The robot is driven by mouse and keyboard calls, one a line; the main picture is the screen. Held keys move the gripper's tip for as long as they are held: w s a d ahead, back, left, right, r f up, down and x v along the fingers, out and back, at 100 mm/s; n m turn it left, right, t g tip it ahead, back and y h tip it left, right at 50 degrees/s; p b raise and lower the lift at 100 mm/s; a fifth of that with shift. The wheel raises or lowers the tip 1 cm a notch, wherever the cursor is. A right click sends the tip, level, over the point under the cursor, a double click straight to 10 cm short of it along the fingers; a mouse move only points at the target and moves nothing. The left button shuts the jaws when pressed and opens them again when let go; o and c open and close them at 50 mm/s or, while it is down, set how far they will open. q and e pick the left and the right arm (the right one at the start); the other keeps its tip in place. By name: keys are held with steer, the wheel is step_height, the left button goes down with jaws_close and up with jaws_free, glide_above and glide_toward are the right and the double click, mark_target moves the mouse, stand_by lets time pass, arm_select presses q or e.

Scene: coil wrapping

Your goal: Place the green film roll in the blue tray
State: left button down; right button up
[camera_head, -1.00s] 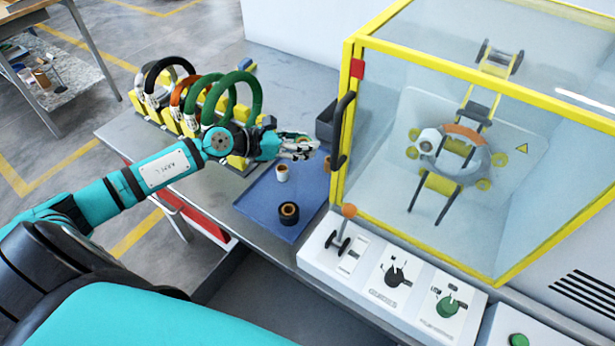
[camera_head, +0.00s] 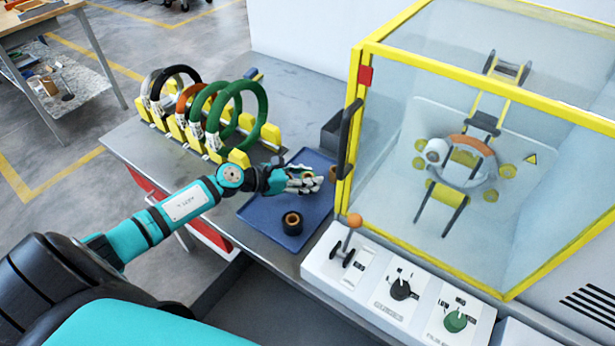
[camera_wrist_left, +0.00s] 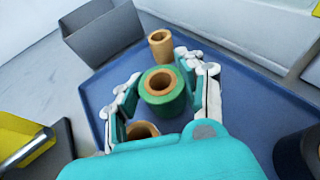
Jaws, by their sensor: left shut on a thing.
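The green film roll (camera_wrist_left: 165,100) has a tan core and stands upright between the fingers of my left gripper (camera_wrist_left: 160,92) in the left wrist view. The left gripper is shut on it. In the head view, my left gripper (camera_head: 305,181) is over the blue tray (camera_head: 262,212), toward its back right part. The tray also fills much of the left wrist view (camera_wrist_left: 235,125). I cannot tell whether the roll touches the tray floor. My right gripper is not in view.
A black roll (camera_head: 292,223) stands at the tray's front. A grey bin (camera_head: 331,135), coil rack (camera_head: 238,157) and yellow-framed cabinet (camera_head: 357,100) border the tray.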

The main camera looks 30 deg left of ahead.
arm_select(q)
steer(key=c, duration=0.7)
jaws_free()
steer(key=shift+f, duration=0.1)
steer(key=shift+c, duration=0.2)
steer(key=shift+r+p, duration=0.3)
steer(key=shift+s+a, duration=0.2)
steer(key=shift+s, duration=0.1)
steer(key=b+v, duration=0.1)
steer(key=v, duration=0.9)
steer(key=shift+s+a+r+b, duration=0.1)
steer(key=shift+s+b, duration=0.05)
steer(key=shift+b, duration=0.15)
steer(key=shift+s+a+r, duration=0.25)
steer(key=shift+s, duration=0.1)
